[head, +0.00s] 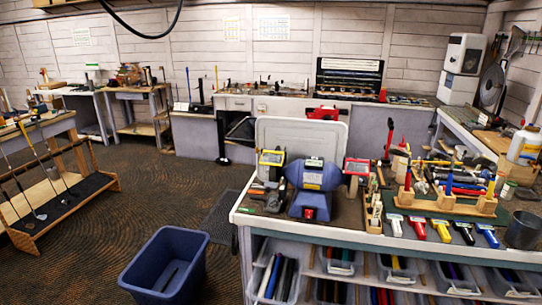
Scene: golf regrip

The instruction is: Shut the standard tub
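Several clear plastic tubs sit on the shelf under the front workbench. The leftmost tub (257,282) is open at the top and holds dark, blue and red grips; it seems to stand out further than the others. More tubs are to its right: one (338,267), another (400,276) and another (456,286), with grips visible in them. I cannot read any label, so I cannot tell which is the standard tub. Neither of my grippers is in view.
The workbench (340,238) carries a blue bench grinder (313,176), colored-handled brushes (418,228) and a wooden rack (455,203). A blue bin (150,262) stands on the floor left of it. A wooden club rack (62,195) is at far left. Carpet between is clear.

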